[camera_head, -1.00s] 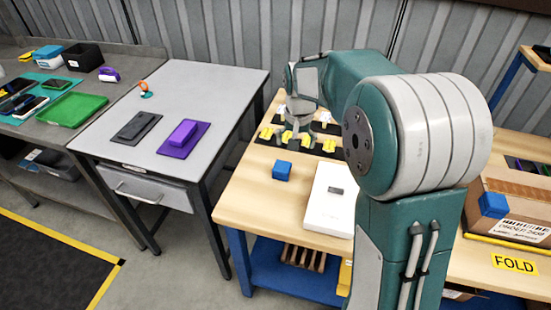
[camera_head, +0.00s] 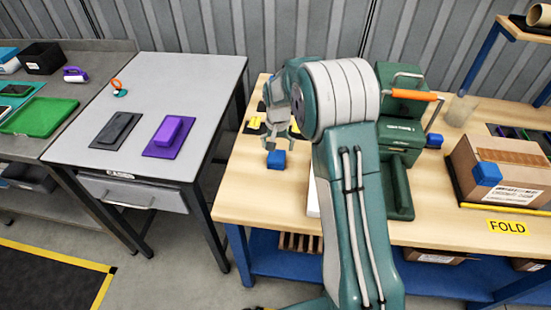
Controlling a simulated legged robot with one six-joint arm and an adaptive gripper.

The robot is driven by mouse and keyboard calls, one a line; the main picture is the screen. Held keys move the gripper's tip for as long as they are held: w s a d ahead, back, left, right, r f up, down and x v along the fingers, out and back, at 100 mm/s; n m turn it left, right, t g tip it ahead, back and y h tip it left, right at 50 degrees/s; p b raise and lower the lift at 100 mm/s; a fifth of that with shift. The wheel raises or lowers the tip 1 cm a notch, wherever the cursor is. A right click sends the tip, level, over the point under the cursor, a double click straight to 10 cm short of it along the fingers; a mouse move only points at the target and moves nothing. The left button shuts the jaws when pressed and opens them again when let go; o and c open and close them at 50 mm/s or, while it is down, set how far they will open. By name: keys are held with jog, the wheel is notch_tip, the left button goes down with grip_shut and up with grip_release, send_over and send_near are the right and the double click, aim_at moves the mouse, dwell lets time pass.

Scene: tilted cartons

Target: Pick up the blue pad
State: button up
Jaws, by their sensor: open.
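A small blue block (camera_head: 276,159), which may be the blue pad, lies on the wooden table near its left front part. My gripper (camera_head: 280,140) is open, with its fingers pointing down just behind or above this block; I cannot tell the exact gap. Nothing shows between the fingers. Another blue pad-like piece (camera_head: 487,174) is on the front left corner of the cardboard carton (camera_head: 510,165) at the right. A third small blue piece (camera_head: 434,140) lies beside the green machine. My arm hides the middle of the table.
The green machine (camera_head: 400,135) with an orange handle stands right of my arm. Yellow pieces (camera_head: 254,123) on a dark mat lie behind the gripper. A grey table (camera_head: 200,85) at the left holds a purple block (camera_head: 169,130) and a dark one (camera_head: 117,128). A gap separates the tables.

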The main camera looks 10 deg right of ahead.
aim_at(275, 156)
jog(key=f, duration=0.2)
jog(key=a+f, duration=0.1)
jog(key=f, duration=0.1)
jog(key=shift+s, duration=0.25)
jog(key=shift+d+f, duration=0.25)
jog(key=shift+f, duration=0.15)
jog(key=shift+a, duration=0.1)
jog(key=c, duration=0.6)
